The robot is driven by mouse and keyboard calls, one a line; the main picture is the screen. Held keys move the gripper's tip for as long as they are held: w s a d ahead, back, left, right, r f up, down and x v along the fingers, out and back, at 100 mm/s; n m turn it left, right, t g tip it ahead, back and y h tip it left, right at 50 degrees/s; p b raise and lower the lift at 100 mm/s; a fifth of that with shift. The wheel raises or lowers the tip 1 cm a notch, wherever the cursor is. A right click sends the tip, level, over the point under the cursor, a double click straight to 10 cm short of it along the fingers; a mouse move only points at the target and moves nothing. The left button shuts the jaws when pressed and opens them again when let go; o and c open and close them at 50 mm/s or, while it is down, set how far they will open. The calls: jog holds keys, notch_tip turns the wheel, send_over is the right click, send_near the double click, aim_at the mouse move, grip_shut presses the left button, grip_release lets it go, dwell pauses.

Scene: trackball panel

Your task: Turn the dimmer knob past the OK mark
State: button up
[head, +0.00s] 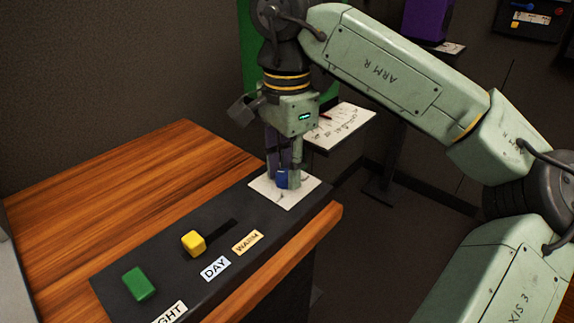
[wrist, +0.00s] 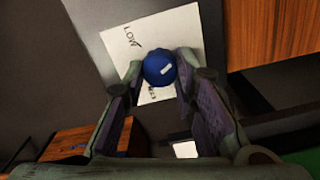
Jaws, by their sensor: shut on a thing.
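The blue dimmer knob (head: 281,179) stands on a white marked plate (head: 297,198) at the far right end of the dark panel (head: 225,247). My gripper (head: 284,180) points down over it. In the wrist view the round blue knob (wrist: 159,69) has a short white line on its top, and my gripper's fingers (wrist: 160,75) close on it from both sides. The plate (wrist: 118,45) shows "LOW" at its upper left; other lettering below the knob is partly hidden. I cannot make out the OK mark.
A yellow slider cap (head: 193,243) and a green block (head: 139,284) stand on the panel to the left. Labels such as "DAY" (head: 215,269) lie along its front. The wooden tabletop (head: 120,185) behind is bare.

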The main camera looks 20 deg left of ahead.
grip_shut()
jog(key=shift+m, duration=0.4)
jog(key=m, duration=0.4)
jog(key=shift+d+m, duration=0.1)
jog(key=shift+m, duration=0.2)
jog(key=m, duration=0.5)
jog(key=shift+s, duration=0.1)
jog(key=m, duration=0.6)
jog(key=shift+s+m, duration=0.1)
jog(key=shift+m, duration=0.3)
jog(key=m, duration=0.5)
jog(key=shift+s, duration=0.1)
